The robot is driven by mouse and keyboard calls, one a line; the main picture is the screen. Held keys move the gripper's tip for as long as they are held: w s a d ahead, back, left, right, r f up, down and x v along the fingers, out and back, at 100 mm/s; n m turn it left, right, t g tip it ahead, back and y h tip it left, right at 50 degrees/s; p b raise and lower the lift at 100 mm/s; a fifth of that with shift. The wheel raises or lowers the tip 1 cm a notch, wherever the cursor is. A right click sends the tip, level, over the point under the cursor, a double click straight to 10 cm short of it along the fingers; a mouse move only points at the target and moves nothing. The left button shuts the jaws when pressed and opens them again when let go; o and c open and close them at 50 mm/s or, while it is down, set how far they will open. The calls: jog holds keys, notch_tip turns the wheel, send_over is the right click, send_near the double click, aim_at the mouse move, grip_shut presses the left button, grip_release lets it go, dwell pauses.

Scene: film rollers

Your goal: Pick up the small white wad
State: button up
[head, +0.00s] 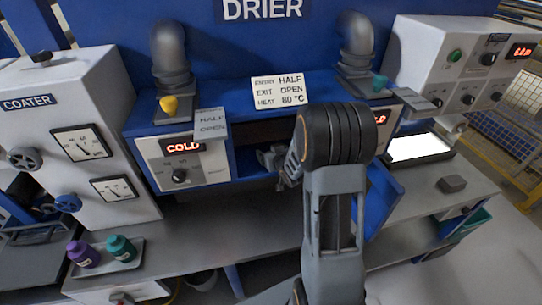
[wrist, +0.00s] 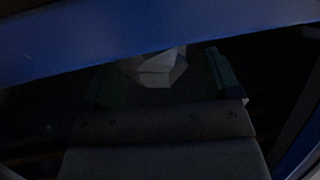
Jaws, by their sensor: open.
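The small white wad (wrist: 155,68) shows in the wrist view as a pale, faceted lump in a dark space. A blue edge (wrist: 150,30) crosses the picture above it and cuts off its top. My gripper (wrist: 163,80) is open, with one dark greenish finger on each side of the wad's picture position. I cannot tell how far ahead of the fingertips the wad lies. In the head view my gripper (head: 268,157) is at the dark opening of the blue drier (head: 240,98), partly hidden by my arm. The wad does not show there.
A blue door (head: 382,202) stands open to the right of my arm. A grey counter (head: 245,225) runs below the opening. A tray (head: 130,262) with a purple bottle (head: 83,253) and a teal bottle (head: 121,247) is at left. A dark block (head: 452,184) lies at right.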

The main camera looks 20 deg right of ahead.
jog(key=shift+w+f, duration=0.25)
jog(key=shift+w, duration=0.45)
jog(key=c, duration=1)
